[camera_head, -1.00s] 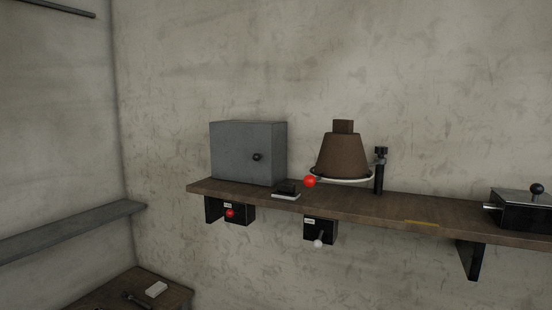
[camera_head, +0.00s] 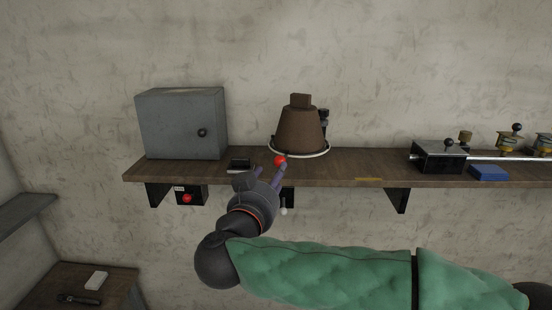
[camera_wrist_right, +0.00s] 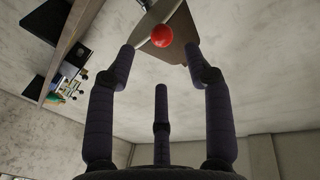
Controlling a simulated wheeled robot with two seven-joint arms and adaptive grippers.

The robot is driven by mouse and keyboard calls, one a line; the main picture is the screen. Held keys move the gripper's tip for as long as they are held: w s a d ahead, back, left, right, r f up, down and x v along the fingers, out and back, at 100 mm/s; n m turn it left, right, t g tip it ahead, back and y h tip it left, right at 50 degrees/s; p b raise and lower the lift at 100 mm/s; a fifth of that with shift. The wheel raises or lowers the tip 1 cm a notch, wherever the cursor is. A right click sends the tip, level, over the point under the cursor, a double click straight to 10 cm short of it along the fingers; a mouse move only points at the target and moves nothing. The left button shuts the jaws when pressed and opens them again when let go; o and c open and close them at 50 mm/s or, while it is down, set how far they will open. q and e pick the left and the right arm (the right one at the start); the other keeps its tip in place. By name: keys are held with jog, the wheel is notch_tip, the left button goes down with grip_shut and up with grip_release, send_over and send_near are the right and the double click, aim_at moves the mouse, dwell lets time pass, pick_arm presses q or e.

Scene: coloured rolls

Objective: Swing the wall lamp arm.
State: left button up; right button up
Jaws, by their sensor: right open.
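The wall lamp has a brown conical shade (camera_head: 301,130) with a pale ring at its lower rim, above the wooden shelf. A red ball (camera_head: 280,160) sits at the front of that rim. My right gripper (camera_head: 268,178) is just in front of the shelf edge, close below the red ball. In the right wrist view the red ball (camera_wrist_right: 162,35) lies between and beyond the tips of my open right gripper (camera_wrist_right: 164,75), with no visible contact. The lamp's dark post (camera_head: 324,119) shows partly behind the shade. The left gripper is not in view.
The shelf (camera_head: 340,167) carries a grey metal cabinet (camera_head: 180,124) at left, a black box (camera_head: 438,155) and a blue block (camera_head: 489,173) at right. A red-button box (camera_head: 190,194) hangs below. A lower table (camera_head: 120,282) stands at bottom left.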

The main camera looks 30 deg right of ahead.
aim_at(278, 165)
jog(key=p+x, duration=0.1)
jog(key=x, duration=0.7)
jog(key=shift+w, duration=0.25)
grip_shut()
